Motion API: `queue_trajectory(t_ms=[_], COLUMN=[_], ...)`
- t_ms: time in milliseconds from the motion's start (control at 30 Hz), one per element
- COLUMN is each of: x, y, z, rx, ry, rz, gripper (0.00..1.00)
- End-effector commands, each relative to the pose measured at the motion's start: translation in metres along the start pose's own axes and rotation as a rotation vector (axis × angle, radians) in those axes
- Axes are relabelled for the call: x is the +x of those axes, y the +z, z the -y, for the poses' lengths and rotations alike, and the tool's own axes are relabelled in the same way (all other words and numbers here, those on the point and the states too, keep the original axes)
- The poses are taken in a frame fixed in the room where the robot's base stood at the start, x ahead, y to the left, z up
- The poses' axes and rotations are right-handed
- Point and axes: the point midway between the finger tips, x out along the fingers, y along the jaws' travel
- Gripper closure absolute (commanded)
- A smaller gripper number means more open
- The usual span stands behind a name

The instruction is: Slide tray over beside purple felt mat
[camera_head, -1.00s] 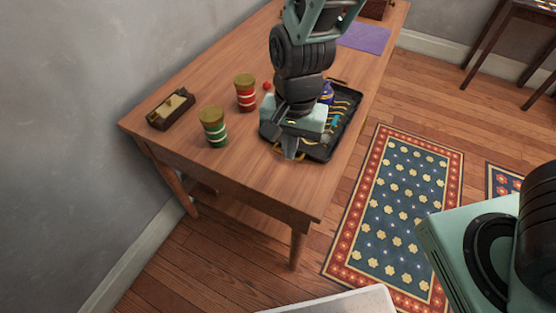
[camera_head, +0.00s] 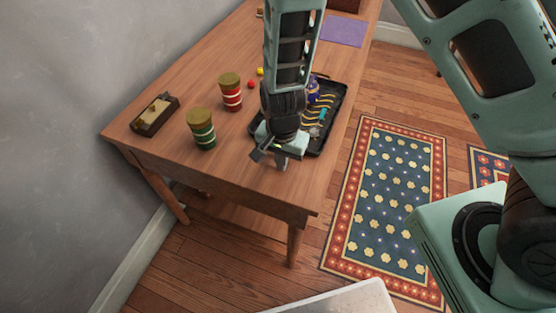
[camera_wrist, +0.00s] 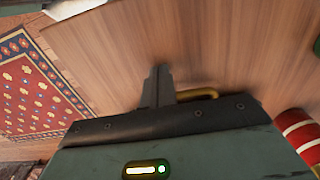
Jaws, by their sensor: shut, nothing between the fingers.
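The black tray (camera_head: 338,108) lies on the wooden table near its right edge, with a purple-blue item (camera_head: 313,88), yellow wavy strips and a small teal piece on it. My gripper (camera_head: 282,163) is shut and empty at the tray's near end, pointing down; my arm hides part of the tray. In the wrist view the shut fingers (camera_wrist: 158,85) show beside a brass-coloured handle (camera_wrist: 205,94); whether they touch it I cannot tell. The purple felt mat (camera_head: 343,31) lies flat at the table's far end, beyond the tray.
A green striped canister (camera_head: 202,130) and a red striped canister (camera_head: 230,95) stand left of the tray. A small red ball (camera_head: 251,85) and a yellow one lie behind. A dark wooden box (camera_head: 155,115) sits at the left edge. Table surface (camera_head: 323,58) between tray and mat looks clear.

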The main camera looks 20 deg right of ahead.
Motion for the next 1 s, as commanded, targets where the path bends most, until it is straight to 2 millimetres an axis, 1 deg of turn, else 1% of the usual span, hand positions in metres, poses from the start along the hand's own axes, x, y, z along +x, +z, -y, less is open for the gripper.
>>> queue_trajectory(t_ms=[100, 200, 533, 633, 667, 767, 1000], x=[-0.001, 0.000, 0.000, -0.001, -0.001, -0.001, 0.000], y=[-0.010, -0.014, -0.015, -0.022, -0.027, -0.051, -0.124], z=[0.000, 0.000, 0.000, 0.000, 0.000, 0.000, -0.001], rx=[0.001, 0.000, -0.001, 0.001, 0.002, 0.006, 0.004], ry=[0.001, 0.001, 0.001, 0.001, 0.001, 0.000, 0.000], rz=[0.001, 0.002, 0.002, 0.001, 0.001, 0.000, -0.002], gripper=[1.00, 1.00, 1.00, 1.00, 1.00, 1.00, 1.00])
